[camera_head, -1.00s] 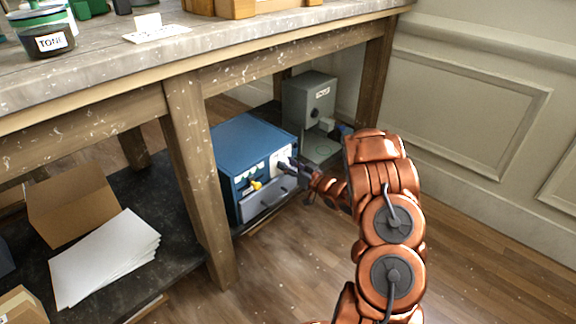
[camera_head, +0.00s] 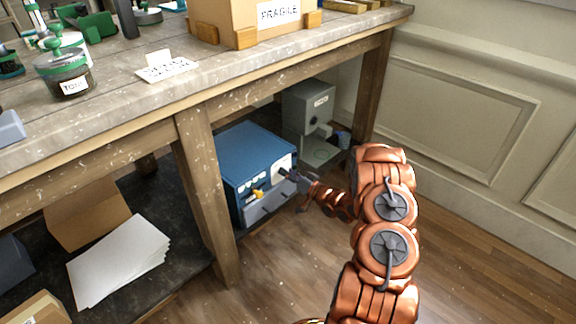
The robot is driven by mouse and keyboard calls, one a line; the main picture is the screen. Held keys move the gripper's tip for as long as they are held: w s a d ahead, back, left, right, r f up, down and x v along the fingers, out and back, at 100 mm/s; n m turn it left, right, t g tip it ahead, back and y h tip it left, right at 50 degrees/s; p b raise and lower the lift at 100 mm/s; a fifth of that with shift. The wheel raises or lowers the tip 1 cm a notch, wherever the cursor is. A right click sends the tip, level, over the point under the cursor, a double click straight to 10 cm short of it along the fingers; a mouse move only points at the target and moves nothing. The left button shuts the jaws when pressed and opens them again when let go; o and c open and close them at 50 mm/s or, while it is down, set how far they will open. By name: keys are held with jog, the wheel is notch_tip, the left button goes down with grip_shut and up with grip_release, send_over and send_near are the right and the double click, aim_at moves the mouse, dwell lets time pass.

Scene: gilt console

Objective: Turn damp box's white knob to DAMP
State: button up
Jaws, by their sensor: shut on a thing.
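The damp box is a blue box (camera_head: 252,152) on the low shelf under the table. Its front has a white panel (camera_head: 284,161), a yellow knob (camera_head: 258,194) and a grey drawer front (camera_head: 268,207). My gripper (camera_head: 291,175) is at the right part of this front, by the white panel, and is shut on what appears to be the white knob. The dark fingers hide the knob, so its pointing direction and the DAMP mark cannot be read.
A grey device (camera_head: 308,106) stands behind the box on the right. A table leg (camera_head: 207,190) stands just left of it. White paper sheets (camera_head: 118,258) and a cardboard box (camera_head: 88,222) lie on the shelf at left. The floor at right is clear.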

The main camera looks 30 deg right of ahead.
jog(key=shift+f+m+p, duration=0.1)
jog(key=shift+m+p, duration=2.7)
jog(key=shift+m, duration=1.4)
jog(key=o, duration=1.1)
jog(key=shift+o, duration=0.2)
jog(key=shift+d, duration=0.1)
jog(key=v, duration=1.2)
